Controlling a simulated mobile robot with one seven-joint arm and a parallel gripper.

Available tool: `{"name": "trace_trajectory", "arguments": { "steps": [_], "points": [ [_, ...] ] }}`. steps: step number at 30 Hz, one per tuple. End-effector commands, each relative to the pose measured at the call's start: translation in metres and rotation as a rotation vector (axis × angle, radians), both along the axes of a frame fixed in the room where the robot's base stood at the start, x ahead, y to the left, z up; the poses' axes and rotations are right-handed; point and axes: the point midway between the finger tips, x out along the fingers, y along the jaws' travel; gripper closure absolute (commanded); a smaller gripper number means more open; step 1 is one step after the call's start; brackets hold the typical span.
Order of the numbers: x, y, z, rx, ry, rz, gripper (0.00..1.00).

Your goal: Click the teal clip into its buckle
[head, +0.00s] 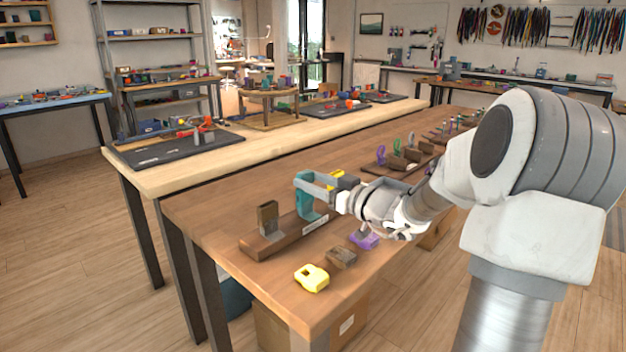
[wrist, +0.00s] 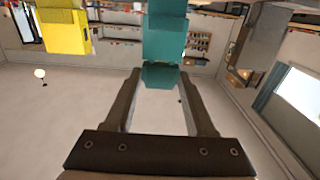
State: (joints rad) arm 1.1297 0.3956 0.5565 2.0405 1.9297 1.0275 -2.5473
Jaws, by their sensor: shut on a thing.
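My gripper (head: 311,183) reaches from the right over the near end of the brown table, with its fingers level at a teal upright piece (head: 304,203). This piece, which looks like the teal buckle, stands on a dark wooden board (head: 283,236). In the wrist view, my gripper (wrist: 160,80) is shut on a small teal block, the teal clip (wrist: 160,75). The larger teal buckle (wrist: 166,36) lies straight beyond the clip, in line with it. Whether clip and buckle touch or are engaged cannot be told.
A brown-grey upright (head: 268,217) stands left on the board; a yellow upright (wrist: 66,30) stands on the teal's other side. A loose yellow clip (head: 312,278), a brown one (head: 342,258) and a purple one (head: 366,241) lie near the front edge. More small parts stand farther back.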

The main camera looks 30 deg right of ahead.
Motion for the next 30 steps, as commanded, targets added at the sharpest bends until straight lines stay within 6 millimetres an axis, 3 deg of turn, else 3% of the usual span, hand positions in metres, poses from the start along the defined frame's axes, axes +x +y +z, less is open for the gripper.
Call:
{"name": "trace_trajectory", "arguments": {
  "steps": [9, 10, 15, 21, 23, 30],
  "points": [
    [0.0, -0.0001, -0.003, 0.0, -0.001, 0.0, 1.0],
    [0.0, -0.0001, -0.0028, 0.0, -0.001, 0.0, 0.39],
    [0.0, -0.0001, -0.0027, 0.0, -0.001, 0.0, 0.1],
    [0.0, 0.0, -0.0029, 0.0, 0.0, 0.0, 0.1],
    [0.0, 0.0, -0.003, 0.0, 0.0, 0.0, 0.01],
    [-0.0003, -0.0001, -0.0031, 0.0, 0.0, 0.0, 0.0]
  ]
}}
